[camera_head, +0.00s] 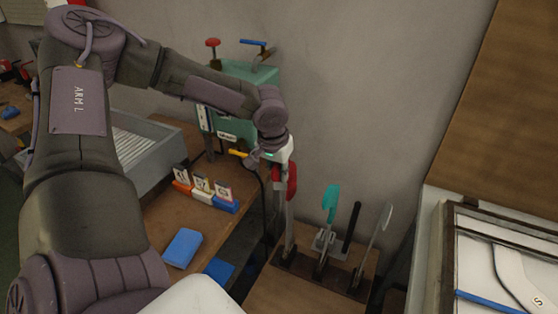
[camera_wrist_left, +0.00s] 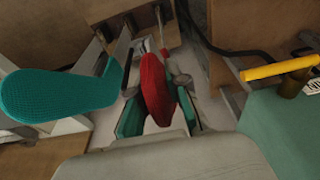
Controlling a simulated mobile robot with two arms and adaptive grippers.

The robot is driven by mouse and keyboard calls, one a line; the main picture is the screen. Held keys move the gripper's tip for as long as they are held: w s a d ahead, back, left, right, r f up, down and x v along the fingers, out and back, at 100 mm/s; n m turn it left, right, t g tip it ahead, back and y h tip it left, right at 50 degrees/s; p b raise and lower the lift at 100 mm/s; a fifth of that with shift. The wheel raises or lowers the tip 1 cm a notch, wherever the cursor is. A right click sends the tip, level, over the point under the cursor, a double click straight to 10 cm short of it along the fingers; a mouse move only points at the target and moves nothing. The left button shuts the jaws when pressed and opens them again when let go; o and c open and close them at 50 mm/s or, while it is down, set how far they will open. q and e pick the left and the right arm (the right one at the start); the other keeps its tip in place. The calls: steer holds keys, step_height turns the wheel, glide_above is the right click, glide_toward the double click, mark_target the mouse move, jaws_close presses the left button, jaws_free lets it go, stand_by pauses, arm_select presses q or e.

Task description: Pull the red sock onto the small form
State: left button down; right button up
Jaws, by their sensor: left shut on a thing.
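My left gripper (camera_head: 284,166) is shut on the red sock (camera_head: 291,182) at the top of the leftmost upright metal form (camera_head: 289,222). The sock (camera_wrist_left: 155,88) shows between the two fingers (camera_wrist_left: 158,112) in the left wrist view. It looks to be over the form's upper end; how far down it reaches is partly hidden. A teal sock (camera_head: 331,202) covers the top of the middle form and also shows at the left of the wrist view (camera_wrist_left: 60,95). A bare grey form (camera_head: 379,227) stands to the right. My right gripper is not in view.
The forms stand on a wooden base (camera_head: 318,281) near the wall. A black post (camera_head: 352,226) rises between them. A green machine (camera_head: 264,77) with levers is behind my arm. Labelled blocks (camera_head: 225,204) and a blue pad (camera_head: 183,248) lie on the left bench. A framed board (camera_head: 450,240) is at right.

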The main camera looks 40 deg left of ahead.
arm_select(q)
steer(key=shift+s+b+x, duration=0.15)
steer(key=shift+b+x, duration=0.55)
steer(key=shift+x, duration=0.1)
steer(key=shift+s+b+x, duration=0.2)
steer(key=shift+b+x, duration=0.45)
steer(key=shift+x, duration=0.15)
steer(key=c, duration=1.1)
jaws_free()
steer(key=shift+d, duration=0.1)
steer(key=v, duration=1.2)
steer(key=shift+f, duration=0.15)
